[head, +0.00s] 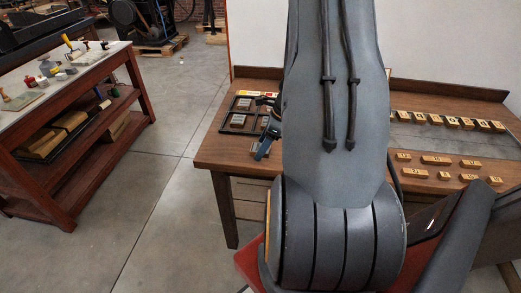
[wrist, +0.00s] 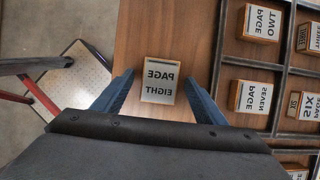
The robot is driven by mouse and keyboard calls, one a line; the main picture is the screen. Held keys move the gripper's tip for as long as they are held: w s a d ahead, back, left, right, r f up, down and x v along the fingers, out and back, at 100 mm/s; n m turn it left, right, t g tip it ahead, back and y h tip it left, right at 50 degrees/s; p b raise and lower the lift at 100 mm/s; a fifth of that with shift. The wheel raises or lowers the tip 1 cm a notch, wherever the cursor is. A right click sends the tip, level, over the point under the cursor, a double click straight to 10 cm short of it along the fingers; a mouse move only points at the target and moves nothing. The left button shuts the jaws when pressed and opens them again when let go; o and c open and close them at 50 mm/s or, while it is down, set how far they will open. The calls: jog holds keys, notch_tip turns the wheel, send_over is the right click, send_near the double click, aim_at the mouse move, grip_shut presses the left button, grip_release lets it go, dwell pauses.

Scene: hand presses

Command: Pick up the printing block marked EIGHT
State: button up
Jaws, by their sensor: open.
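The printing block marked EIGHT (wrist: 160,81) lies on the wooden table in the wrist view, its face reading PAGE EIGHT in mirrored, upside-down letters. My gripper (wrist: 161,80) is open, with one blue finger on each side of the block. A gap shows between each finger and the block, and I cannot tell the height of the fingertips above the table. In the head view my gripper (head: 264,149) shows at the table's left part, mostly hidden by my arm.
A dark divided tray (wrist: 217,55) beside the block holds several blocks, among them PAGE SEVEN (wrist: 252,97) and PAGE TWO (wrist: 262,22). Wooden letter blocks (head: 436,160) lie on the table's right side. A red-framed bench (head: 137,84) stands at left, with open floor between.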

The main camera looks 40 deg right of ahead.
jog(key=shift+c, duration=0.2)
jog(key=c, duration=1.2)
jog(key=shift+o, duration=0.2)
jog(key=shift+r, duration=0.1)
